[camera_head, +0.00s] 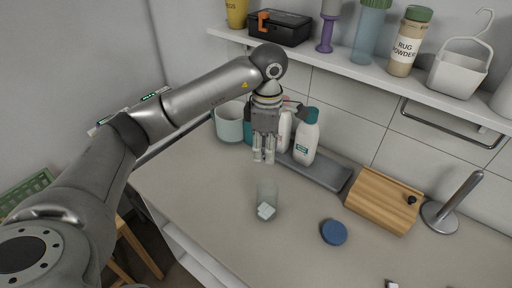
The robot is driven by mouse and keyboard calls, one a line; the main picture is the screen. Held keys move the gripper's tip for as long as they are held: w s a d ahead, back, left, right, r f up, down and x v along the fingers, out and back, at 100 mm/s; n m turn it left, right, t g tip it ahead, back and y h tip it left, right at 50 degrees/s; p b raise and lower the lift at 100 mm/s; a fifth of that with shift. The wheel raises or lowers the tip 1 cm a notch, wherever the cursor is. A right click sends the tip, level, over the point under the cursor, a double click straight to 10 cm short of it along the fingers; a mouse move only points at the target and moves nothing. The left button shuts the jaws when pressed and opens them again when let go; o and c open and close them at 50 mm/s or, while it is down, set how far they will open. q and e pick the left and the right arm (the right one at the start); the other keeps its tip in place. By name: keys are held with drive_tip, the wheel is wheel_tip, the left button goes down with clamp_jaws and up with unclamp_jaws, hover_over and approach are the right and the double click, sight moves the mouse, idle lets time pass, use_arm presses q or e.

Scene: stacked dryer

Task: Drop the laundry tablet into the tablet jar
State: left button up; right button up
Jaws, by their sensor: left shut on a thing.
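The tablet jar (266,193) is a clear, open jar on the counter, with white tablets (266,211) at its bottom. A round blue lid (333,232) lies on the counter to the right of the jar. My left gripper (264,157) points down and shows just above and behind the jar in the picture. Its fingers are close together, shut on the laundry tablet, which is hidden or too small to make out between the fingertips. My right gripper is not in view.
White bottles (306,138) stand on a grey tray (322,174) behind, near a pale blue pot (229,122). A wooden box (382,202) and a metal holder (442,216) stand at right. A shelf (350,66) runs above. The front counter is mostly clear.

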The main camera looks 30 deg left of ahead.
use_arm(q)
drive_tip(key=f+b, duration=0.1)
drive_tip(key=f, duration=0.1)
drive_tip(key=f+b, duration=0.1)
drive_tip(key=f, duration=0.2)
drive_tip(key=shift+s+d+f+b, duration=0.15)
drive_tip(key=shift+d+f+b, duration=0.15)
drive_tip(key=shift+d+b, duration=0.1)
drive_tip(key=o, duration=0.8)
drive_tip(key=shift+a, duration=0.1)
wheel_tip(320, 180, up, 12)
drive_tip(key=shift+f, duration=0.1)
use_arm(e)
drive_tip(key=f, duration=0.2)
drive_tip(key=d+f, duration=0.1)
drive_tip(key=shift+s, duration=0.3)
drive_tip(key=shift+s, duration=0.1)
